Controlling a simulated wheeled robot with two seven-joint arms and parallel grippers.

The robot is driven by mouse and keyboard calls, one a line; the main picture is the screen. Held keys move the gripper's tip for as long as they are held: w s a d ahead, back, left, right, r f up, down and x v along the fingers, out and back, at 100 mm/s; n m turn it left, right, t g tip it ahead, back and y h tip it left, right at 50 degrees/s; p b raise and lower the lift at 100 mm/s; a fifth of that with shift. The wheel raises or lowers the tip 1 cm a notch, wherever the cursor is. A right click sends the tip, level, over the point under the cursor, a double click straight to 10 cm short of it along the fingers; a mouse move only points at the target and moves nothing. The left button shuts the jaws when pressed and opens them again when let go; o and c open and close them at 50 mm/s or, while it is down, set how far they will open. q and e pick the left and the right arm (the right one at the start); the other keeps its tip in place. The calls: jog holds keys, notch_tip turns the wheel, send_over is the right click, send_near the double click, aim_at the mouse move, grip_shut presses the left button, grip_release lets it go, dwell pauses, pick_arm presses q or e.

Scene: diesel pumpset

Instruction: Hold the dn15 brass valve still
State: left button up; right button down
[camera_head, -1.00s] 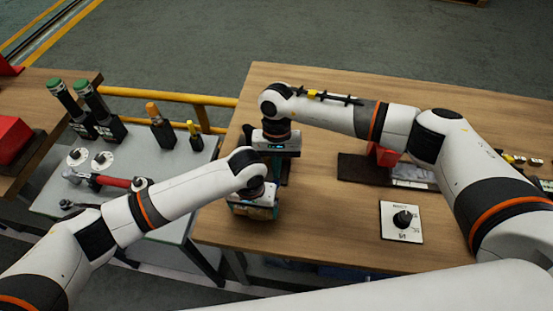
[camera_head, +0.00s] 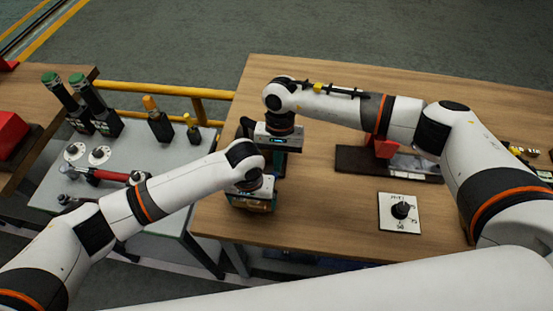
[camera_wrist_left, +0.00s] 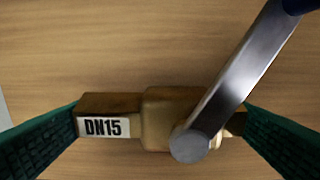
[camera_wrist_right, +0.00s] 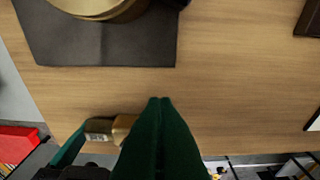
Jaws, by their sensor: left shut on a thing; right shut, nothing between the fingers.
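The DN15 brass valve (camera_wrist_left: 165,118) lies across the left wrist view, with a white DN15 label (camera_wrist_left: 104,127) and a steel lever (camera_wrist_left: 235,85) slanting up right to a blue end. My left gripper (camera_wrist_left: 160,128) is shut on it, a green finger at each end; in the head view this gripper (camera_head: 251,204) is over the wooden table's near left part. My right gripper (camera_wrist_right: 160,102) is shut and empty, its fingertips close to the valve (camera_wrist_right: 122,126); I cannot tell if they touch. In the head view the right gripper (camera_head: 278,146) is just behind the left one.
A dark mat (camera_wrist_right: 110,50) with a round brass object (camera_wrist_right: 105,8) lies nearby. A dial plate (camera_head: 390,222) and a dark tray (camera_head: 350,160) lie on the wooden table (camera_head: 320,225). A grey side table (camera_head: 150,185) holds several tools. Wood between the grippers and dial is clear.

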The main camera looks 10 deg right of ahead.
jog(key=shift+s+d+m, duration=0.2)
jog(key=shift+m, duration=0.2)
jog(key=shift+s+d+m+y, duration=0.2)
jog(key=shift+s+d+m, duration=0.25)
jog(key=shift+s+m, duration=0.3)
jog(key=shift+s+d+m+y, duration=0.2)
jog(key=shift+s+d+m, duration=0.25)
jog(key=shift+m, duration=0.5)
jog(key=s+m, duration=0.2)
jog(key=m, duration=0.1)
jog(key=shift+s+d+t+y, duration=0.3)
jog(key=shift+s+d+t, duration=0.05)
jog(key=shift+t, duration=0.05)
jog(key=shift+s+m, duration=0.5)
jog(key=shift+s, duration=0.15)
jog(key=shift+w, duration=0.15)
